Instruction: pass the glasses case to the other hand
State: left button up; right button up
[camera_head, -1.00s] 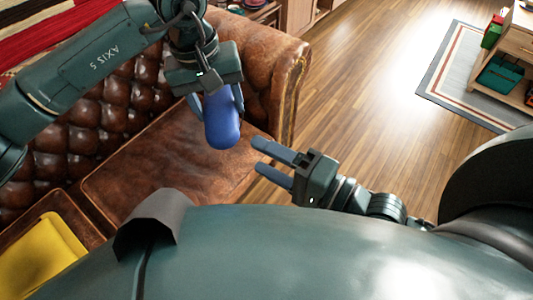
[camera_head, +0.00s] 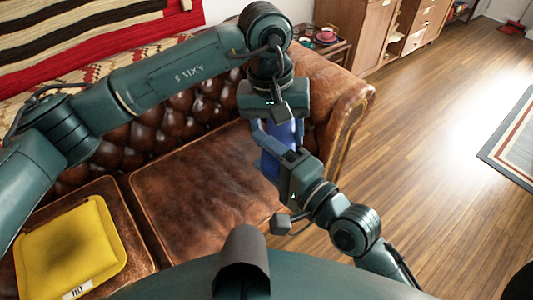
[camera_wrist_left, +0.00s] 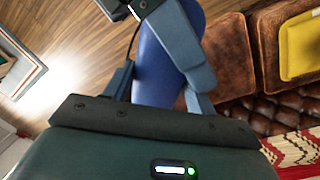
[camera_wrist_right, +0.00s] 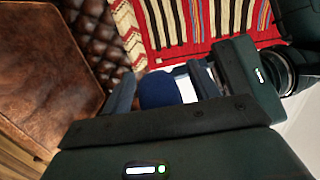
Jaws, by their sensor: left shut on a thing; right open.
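The blue glasses case (camera_head: 278,158) is held above the sofa seat, hanging down from my left gripper (camera_head: 272,122), which is shut on its upper end. It also shows in the left wrist view (camera_wrist_left: 152,62), between the left fingers. My right gripper (camera_head: 282,150) is open, with its fingers reaching up to the case from below right. In the right wrist view the rounded end of the case (camera_wrist_right: 160,90) lies between the open right fingers. The right gripper hides part of the case in the head view; contact with those fingers cannot be told.
The brown leather sofa (camera_head: 200,190) lies beneath both grippers, with its armrest (camera_head: 345,100) to the right. A yellow felt piece (camera_head: 70,245) lies on the seat at left. A small side table (camera_head: 325,50) stands behind the armrest. Open wooden floor (camera_head: 430,130) lies to the right.

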jog(key=c, duration=1.1)
pick_arm(q)
jog(key=o, duration=1.1)
jog(key=shift+r, duration=0.1)
